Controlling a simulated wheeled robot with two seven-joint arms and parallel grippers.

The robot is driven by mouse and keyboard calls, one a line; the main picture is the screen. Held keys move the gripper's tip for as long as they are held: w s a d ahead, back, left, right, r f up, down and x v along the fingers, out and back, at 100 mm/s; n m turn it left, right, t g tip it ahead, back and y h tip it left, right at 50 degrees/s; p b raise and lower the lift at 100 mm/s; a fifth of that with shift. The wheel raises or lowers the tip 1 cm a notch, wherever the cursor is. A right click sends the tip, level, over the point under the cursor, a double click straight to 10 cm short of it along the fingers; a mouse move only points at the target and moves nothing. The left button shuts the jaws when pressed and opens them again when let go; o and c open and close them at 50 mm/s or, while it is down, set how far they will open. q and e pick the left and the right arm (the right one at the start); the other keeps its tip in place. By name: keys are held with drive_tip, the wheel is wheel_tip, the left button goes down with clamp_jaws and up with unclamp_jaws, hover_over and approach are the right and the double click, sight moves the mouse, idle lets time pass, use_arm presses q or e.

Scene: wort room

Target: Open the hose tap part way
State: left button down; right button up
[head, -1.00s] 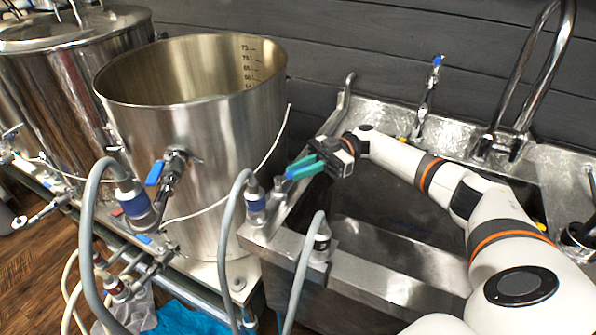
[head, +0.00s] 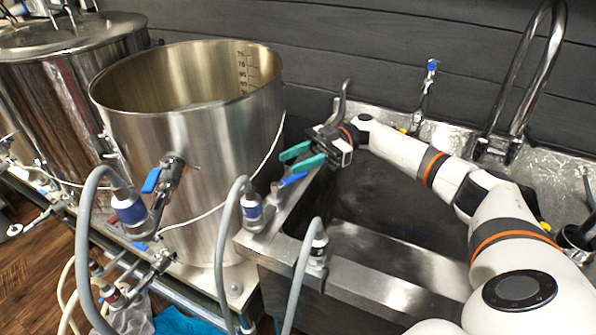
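A small tap with a blue lever (head: 293,179) sits at the left rim of the sink, beside a grey hose with a blue-banded fitting (head: 252,207). The lever slants up to the right. My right gripper (head: 287,162) reaches in from the right over the sink, its two teal fingers spread apart with nothing between them. The fingers are just above and behind the lever in the picture; whether one touches it I cannot tell. My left gripper is out of view.
A large open steel pot (head: 195,150) with a blue-handled valve (head: 152,180) stands left of the sink. The sink basin (head: 385,205) is empty. A tall chrome faucet (head: 530,80) and a thin blue-topped tap (head: 425,90) stand behind. A second grey hose (head: 303,270) rises in front.

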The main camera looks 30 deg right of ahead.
sight(298, 175)
wheel_tip(298, 175, up, 6)
drive_tip(key=shift+f, duration=0.2)
idle(0.4)
